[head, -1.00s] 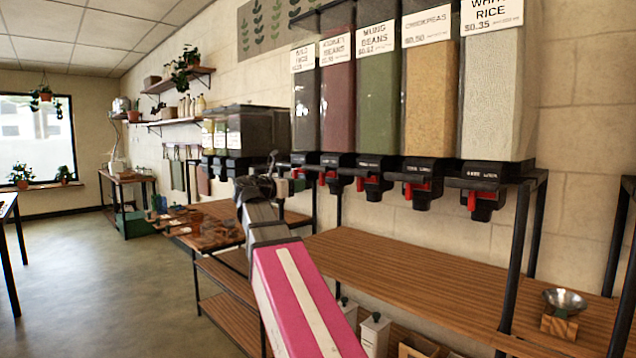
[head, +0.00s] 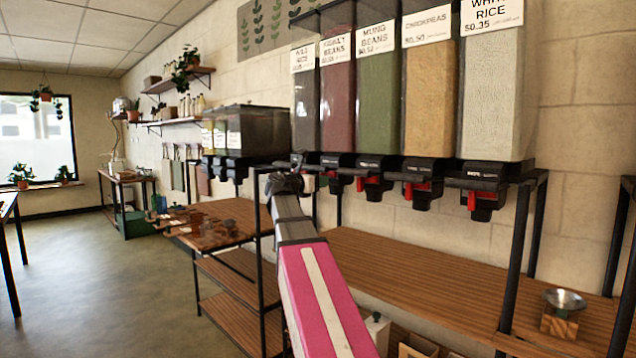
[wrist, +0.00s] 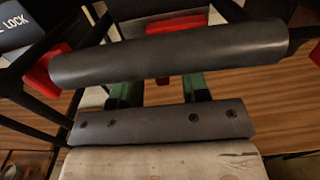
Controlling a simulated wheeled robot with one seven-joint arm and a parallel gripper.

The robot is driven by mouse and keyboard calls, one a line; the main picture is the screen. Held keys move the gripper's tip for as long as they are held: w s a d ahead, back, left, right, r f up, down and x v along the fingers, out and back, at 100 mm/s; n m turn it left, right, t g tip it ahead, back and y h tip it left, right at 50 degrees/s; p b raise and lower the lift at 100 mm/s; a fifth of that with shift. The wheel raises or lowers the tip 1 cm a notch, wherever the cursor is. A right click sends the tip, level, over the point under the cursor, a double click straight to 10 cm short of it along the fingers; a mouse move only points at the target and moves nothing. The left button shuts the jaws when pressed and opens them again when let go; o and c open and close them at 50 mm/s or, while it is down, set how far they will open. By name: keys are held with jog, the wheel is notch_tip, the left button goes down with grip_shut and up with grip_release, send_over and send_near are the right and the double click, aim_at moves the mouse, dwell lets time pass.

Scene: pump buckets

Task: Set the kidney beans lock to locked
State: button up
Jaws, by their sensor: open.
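The kidney beans bin (head: 338,95) is the tall red-brown one, second from the left in the row of large bins in the head view. Its black dispenser head (head: 336,161) has a red part low on it, partly hidden near my arm. My gripper (head: 297,165) is at the left end of this row, just left of that head. A black label reading "LOCK" (wrist: 14,24) is at upper left. I cannot tell whether anything touches the fingers.
Dispenser heads of mung beans (head: 374,170), chickpeas (head: 422,183) and white rice (head: 483,186) continue to the right. A wooden shelf (head: 420,270) lies below, with a metal bowl (head: 565,299) on a block at right. Smaller bins (head: 262,135) stand to the left.

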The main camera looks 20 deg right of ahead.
grip_shut()
jog(key=shift+s+d+f, duration=0.1)
jog(key=shift+s+d, duration=0.15)
jog(key=shift+s, duration=0.4)
jog(key=shift+s+d, duration=0.25)
jog(key=shift+s, duration=0.4)
grip_release()
jog(key=shift+a, duration=0.1)
jog(key=v, duration=1)
jog(key=shift+s+a, duration=0.15)
jog(key=shift+a, duration=0.1)
